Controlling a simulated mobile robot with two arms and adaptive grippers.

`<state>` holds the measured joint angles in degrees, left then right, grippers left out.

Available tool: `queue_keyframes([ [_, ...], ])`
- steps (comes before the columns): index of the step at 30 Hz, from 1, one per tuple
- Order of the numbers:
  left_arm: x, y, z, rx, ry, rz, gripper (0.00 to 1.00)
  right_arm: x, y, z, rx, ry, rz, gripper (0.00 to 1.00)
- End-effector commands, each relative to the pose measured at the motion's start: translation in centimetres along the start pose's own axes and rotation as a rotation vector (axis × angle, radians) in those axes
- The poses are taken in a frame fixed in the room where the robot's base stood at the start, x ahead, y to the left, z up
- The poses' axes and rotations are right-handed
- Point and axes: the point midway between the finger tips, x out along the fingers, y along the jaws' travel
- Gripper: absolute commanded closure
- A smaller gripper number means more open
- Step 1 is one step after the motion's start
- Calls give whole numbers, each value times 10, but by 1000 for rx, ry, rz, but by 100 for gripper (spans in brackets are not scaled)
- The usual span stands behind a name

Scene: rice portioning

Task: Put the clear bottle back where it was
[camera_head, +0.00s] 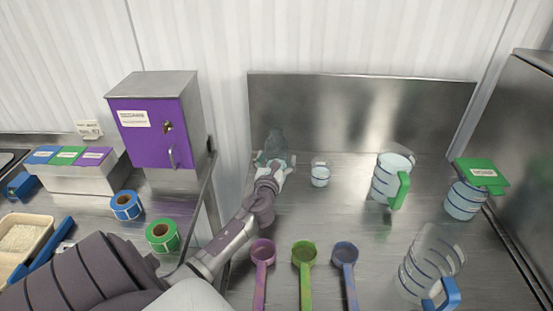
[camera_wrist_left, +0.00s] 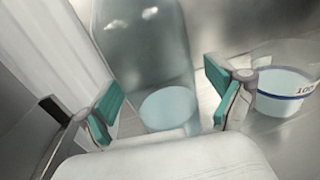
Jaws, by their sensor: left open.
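The clear bottle (camera_head: 275,142) stands upright on the steel counter near the backsplash in the head view. In the left wrist view the bottle (camera_wrist_left: 150,60) fills the space just beyond my fingers, with pale liquid at its bottom. My left gripper (camera_head: 272,164) is at the bottle's lower part. In the wrist view my left gripper (camera_wrist_left: 162,108) is open, with one teal finger pad on each side of the bottle and visible gaps. The bottle's base is partly hidden by my gripper in the head view. My right gripper is in neither view.
A small measuring cup (camera_head: 320,175) stands close right of the bottle. A green-handled jug (camera_head: 391,178), a green-lidded container (camera_head: 463,200) and a blue-handled jug (camera_head: 428,265) stand farther right. Three scoops (camera_head: 304,254) lie in front. A purple cabinet (camera_head: 158,122) is left.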

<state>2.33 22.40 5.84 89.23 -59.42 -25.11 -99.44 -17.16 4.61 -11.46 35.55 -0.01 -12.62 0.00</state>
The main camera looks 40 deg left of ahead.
Motion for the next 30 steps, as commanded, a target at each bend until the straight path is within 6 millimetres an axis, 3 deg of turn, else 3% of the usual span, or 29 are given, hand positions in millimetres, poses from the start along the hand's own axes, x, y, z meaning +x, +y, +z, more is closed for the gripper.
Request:
queue_keyframes([
  [8,-3,0,3,0,1,-1,7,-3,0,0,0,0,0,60],
  [21,-89,0,1,0,1,-2,7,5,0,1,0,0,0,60],
  [30,-119,0,2,0,0,0,7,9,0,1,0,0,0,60],
])
